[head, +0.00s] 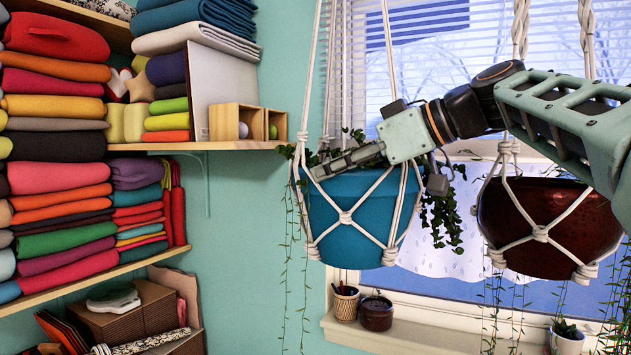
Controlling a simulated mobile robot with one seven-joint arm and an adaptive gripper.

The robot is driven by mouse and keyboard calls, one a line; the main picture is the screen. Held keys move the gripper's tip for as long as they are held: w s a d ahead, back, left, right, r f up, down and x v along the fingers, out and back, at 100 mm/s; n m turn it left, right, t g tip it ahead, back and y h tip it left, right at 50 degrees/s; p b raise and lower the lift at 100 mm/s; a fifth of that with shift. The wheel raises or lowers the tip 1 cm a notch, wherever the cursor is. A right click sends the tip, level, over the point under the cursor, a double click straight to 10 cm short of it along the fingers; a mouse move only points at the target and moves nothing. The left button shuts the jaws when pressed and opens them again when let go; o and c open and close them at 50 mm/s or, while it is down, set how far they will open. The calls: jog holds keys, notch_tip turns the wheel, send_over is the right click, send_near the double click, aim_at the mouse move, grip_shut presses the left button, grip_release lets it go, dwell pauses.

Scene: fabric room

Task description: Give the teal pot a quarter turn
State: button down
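The teal pot (350,213) hangs upright in a white cord net in front of the window, with trailing green leaves over its rim. My gripper (322,170) reaches in from the right, with a grey finger lying along the pot's upper rim among the cords. I cannot tell whether it touches the rim or is just above it. The other fingertip is not clear, so the opening cannot be judged. The pot's far side is hidden.
A dark red pot (548,226) hangs in another cord net at right, close below my arm. Wooden shelves of folded fabric (60,150) fill the left. Small pots (376,312) stand on the windowsill (430,338) below. Open air lies below the teal pot.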

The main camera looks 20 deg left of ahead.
jog(key=shift+w+d+n+g+p, duration=0.2)
jog(key=shift+d+n+g+p, duration=0.15)
jog(key=shift+d+g, duration=0.2)
jog(key=shift+s+d+n+g, duration=0.1)
jog(key=shift+d+n+g, duration=0.2)
jog(key=shift+n+g, duration=0.05)
jog(key=shift+s+d+f+n+g+p, duration=0.15)
jog(key=shift+s+d+n+g+p, duration=0.05)
jog(key=shift+d+n+g+p, duration=0.35)
jog(key=c, duration=2.2)
grip_release()
jog(key=shift+o, duration=0.2)
